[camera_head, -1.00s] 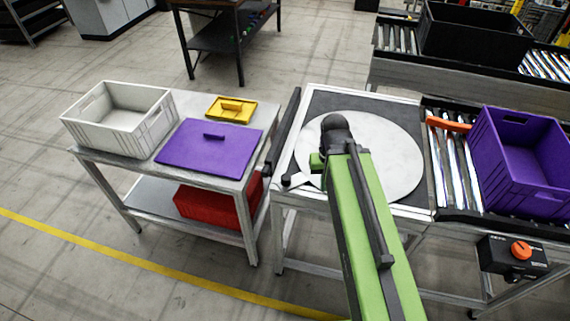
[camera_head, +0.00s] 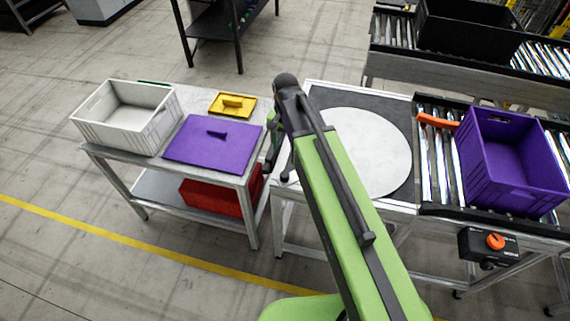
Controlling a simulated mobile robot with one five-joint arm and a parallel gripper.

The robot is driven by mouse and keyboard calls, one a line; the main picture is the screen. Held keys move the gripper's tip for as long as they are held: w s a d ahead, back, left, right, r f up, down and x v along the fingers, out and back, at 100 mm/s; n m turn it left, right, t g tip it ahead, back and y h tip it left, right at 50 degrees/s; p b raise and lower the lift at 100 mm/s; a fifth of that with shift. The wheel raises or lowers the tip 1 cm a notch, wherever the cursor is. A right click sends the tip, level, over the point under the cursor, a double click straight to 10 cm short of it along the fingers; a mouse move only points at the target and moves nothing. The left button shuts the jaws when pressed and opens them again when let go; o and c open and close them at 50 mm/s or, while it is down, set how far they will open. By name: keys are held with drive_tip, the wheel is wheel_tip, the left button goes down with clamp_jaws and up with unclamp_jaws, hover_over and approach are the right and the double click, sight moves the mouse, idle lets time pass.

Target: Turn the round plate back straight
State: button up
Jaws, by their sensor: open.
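The round plate (camera_head: 375,150) is a pale grey disc lying flat on a dark-topped metal table (camera_head: 402,197). My arm crosses over its left side and hides part of it. I see no mark on the visible disc that shows how far it is turned. My gripper (camera_head: 271,148) is at the table's left edge, left of the plate and apart from the visible disc. It is mostly hidden behind my green arm, and its fingertips are hard to make out. I see nothing held in it.
Left stands a bench with a white crate (camera_head: 152,132), purple lid (camera_head: 205,146) and yellow lid (camera_head: 232,103), and a red box (camera_head: 212,197) below. Right, a purple crate (camera_head: 490,185) sits on rollers beside an orange piece (camera_head: 437,121). A control box (camera_head: 487,244) has an orange knob.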

sight(285, 174)
drive_tip(key=f+b, duration=0.8)
drive_tip(key=b, duration=0.1)
drive_tip(key=f+b, duration=0.9)
drive_tip(key=shift+s+a+f, duration=0.1)
drive_tip(key=shift+a+f, duration=0.1)
drive_tip(key=shift+f, duration=0.05)
drive_tip(key=shift+r, duration=0.1)
clamp_jaws()
idle(0.6)
